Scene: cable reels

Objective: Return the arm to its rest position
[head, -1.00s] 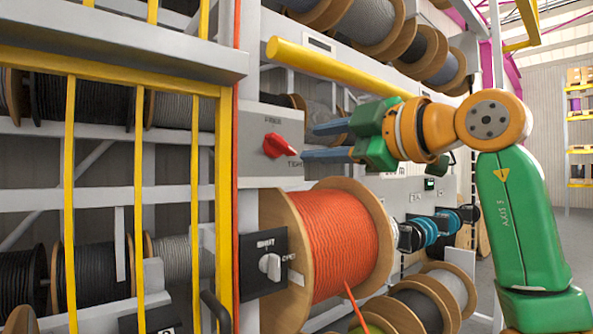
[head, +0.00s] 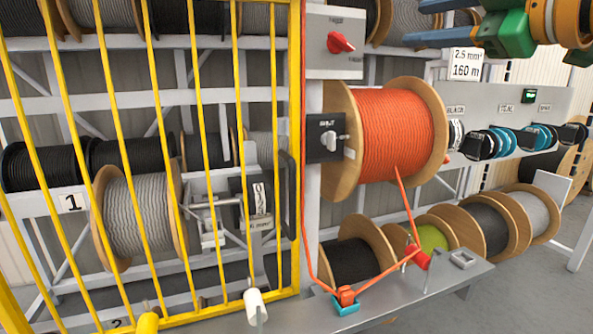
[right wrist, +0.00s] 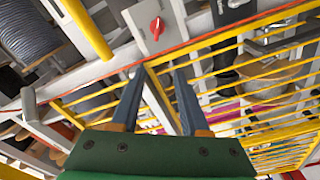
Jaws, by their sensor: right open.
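My right gripper (head: 441,26) is at the top right of the head view, with green jaws and two blue fingers pointing left. In the right wrist view the fingers (right wrist: 158,103) stand apart with nothing between them. The red rotary knob (head: 340,43) on its grey box is left of the fingers, and they are apart from it. The knob also shows in the right wrist view (right wrist: 157,28), beyond the fingers. My left gripper is not in view.
An orange cable reel (head: 397,135) sits right of the black SHUT switch (head: 326,137). A yellow barred gate (head: 240,120) covers the left side. Floor at the right is clear.

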